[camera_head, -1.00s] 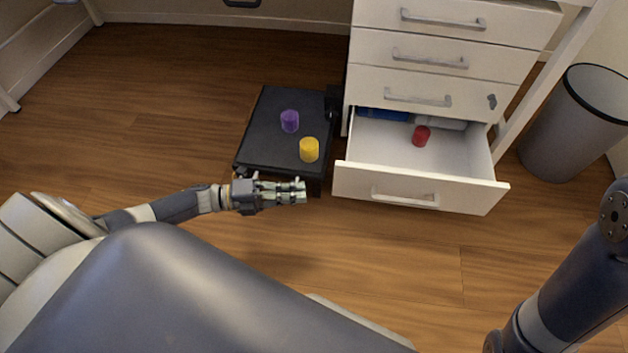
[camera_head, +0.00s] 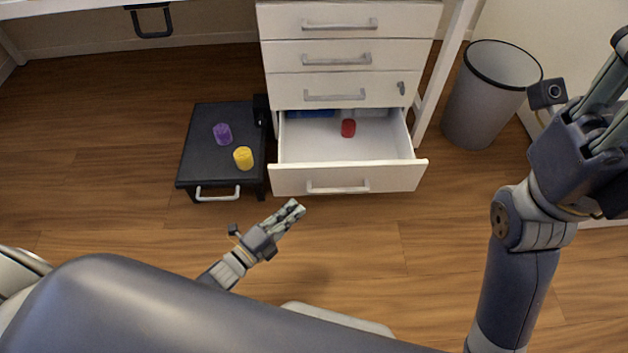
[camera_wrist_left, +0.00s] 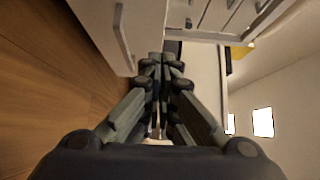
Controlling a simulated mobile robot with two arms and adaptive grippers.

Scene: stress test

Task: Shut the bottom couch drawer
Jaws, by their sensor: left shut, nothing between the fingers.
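The bottom drawer (camera_head: 398,178) of the white cabinet is pulled out, with its handle (camera_head: 338,187) on the front panel. A red cylinder (camera_head: 348,128) and something blue (camera_head: 310,113) are inside it. My left gripper (camera_head: 296,208) is shut and empty, low in front of the drawer's left half and apart from its handle. In the left wrist view, the closed fingers (camera_wrist_left: 162,68) point toward the cabinet, with a white panel and handle (camera_wrist_left: 124,40) to their left.
A low black unit (camera_head: 196,150) with a purple cylinder (camera_head: 222,134) and a yellow cylinder (camera_head: 243,157) on top stands left of the drawer. A grey bin (camera_head: 478,108) stands to the right. The wooden floor (camera_head: 400,250) in front is clear.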

